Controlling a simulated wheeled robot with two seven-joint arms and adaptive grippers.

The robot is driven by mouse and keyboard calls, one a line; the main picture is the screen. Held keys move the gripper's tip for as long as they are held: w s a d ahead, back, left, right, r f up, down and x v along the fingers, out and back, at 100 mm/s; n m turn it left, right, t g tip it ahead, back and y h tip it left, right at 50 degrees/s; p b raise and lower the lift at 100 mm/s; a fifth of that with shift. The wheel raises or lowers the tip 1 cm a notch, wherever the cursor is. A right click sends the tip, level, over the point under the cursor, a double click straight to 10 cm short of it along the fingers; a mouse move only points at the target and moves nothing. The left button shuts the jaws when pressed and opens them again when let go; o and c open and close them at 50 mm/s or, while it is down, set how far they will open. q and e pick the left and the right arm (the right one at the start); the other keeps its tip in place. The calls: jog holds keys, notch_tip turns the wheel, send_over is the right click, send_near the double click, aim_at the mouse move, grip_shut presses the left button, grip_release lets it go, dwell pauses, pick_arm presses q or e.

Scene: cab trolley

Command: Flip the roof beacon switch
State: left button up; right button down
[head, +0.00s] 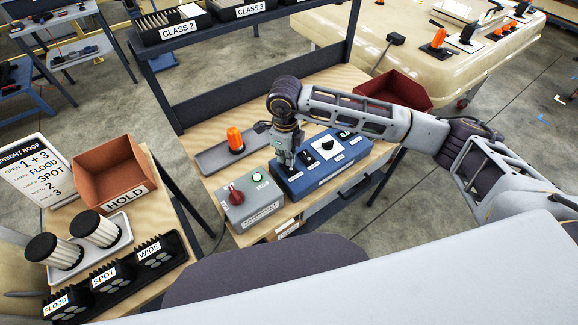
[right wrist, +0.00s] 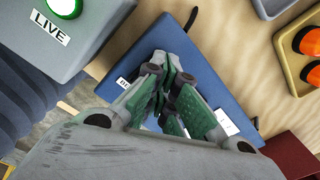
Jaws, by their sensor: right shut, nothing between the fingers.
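A blue switch box (head: 315,175) stands on the wooden bench, with a dark knob, a small green display and white labels on top. It also shows in the right wrist view (right wrist: 190,45). My right gripper (head: 288,162) points down over the left end of this box, its green-padded fingers (right wrist: 170,80) shut and empty. The fingers and wrist hide the switch spot below them, so I cannot tell the switch's position or whether they touch it. An orange beacon (head: 235,139) sits on a grey tray left of the box. My left gripper is not in view.
A grey box (head: 249,204) with a red knob and a lit green button stands close left of the blue box. A dark red bin (head: 393,90) is behind my right arm. A side table at left holds a HOLD bin (head: 112,173) and lamps.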

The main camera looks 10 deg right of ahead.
jog(key=shift+f, duration=0.3)
dwell(0.4)
jog(key=shift+r, duration=0.1)
jog(key=shift+r+p, duration=1.05)
jog(key=shift+r, duration=2.4)
jog(key=shift+s+f, duration=0.1)
jog(key=shift+s, duration=0.05)
